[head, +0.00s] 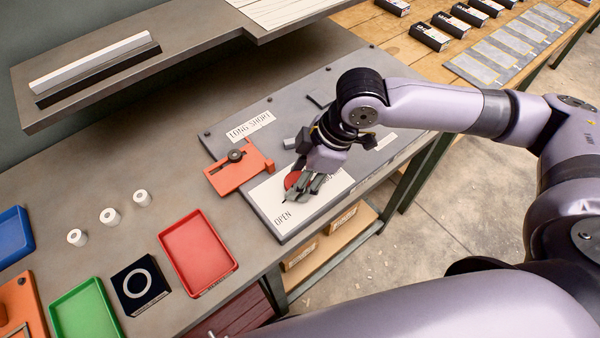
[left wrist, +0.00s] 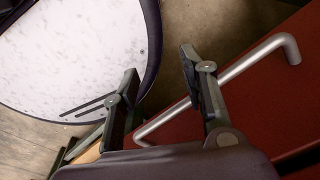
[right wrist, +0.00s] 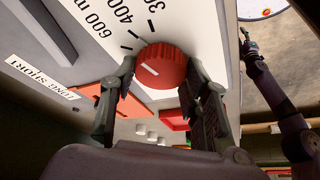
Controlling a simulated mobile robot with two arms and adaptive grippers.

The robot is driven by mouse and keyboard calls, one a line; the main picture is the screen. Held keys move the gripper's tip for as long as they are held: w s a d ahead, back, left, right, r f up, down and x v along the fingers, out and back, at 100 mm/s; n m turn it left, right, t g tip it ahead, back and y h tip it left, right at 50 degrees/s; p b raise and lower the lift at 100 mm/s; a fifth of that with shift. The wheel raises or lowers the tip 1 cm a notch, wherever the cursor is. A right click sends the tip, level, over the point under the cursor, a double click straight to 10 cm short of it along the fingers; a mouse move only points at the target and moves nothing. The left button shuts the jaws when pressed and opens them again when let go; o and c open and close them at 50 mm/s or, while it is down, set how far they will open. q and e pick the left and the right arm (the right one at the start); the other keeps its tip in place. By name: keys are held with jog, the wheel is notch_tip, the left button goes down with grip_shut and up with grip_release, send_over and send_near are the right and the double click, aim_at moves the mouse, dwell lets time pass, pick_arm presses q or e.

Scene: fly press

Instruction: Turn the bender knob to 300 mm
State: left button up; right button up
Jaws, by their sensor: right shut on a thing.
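The bender knob (right wrist: 163,68) is red, round and ribbed, with a short white line on its face. It sits on a white dial plate (right wrist: 200,30) with black tick marks and the numbers 600, 400 and a partly cut-off 30. The white line points to the upper left; I cannot tell its exact reading. My right gripper (right wrist: 158,85) has one finger on each side of the knob and is shut on it. In the head view, the knob (head: 291,180) is partly hidden by the gripper (head: 302,187). My left gripper (left wrist: 160,65) is open, away from the dial.
An orange slide block (head: 228,179) and a LONG SHORT label (head: 250,126) lie beside the dial plate. Red (head: 198,252) and green (head: 88,312) trays and several white rollers (head: 109,216) stand left. A metal handle (left wrist: 255,60) on a red surface is close to my left gripper.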

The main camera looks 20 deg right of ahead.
jog(key=m+p, duration=0.1)
jog(key=p, duration=0.1)
jog(key=m+t+p, duration=0.1)
jog(key=m+p, duration=0.1)
jog(key=shift+s+r+h, duration=0.15)
jog(key=shift+r+h, duration=0.05)
jog(key=shift+h, duration=0.1)
jog(key=shift+f+m+t+p, duration=0.15)
jog(key=shift+m+t+p, duration=0.25)
jog(key=shift+m+p, duration=0.95)
jog(key=o, duration=1.2)
jog(key=shift+c, duration=0.2)
jog(key=v, duration=1.2)
jog(key=shift+a, duration=0.25)
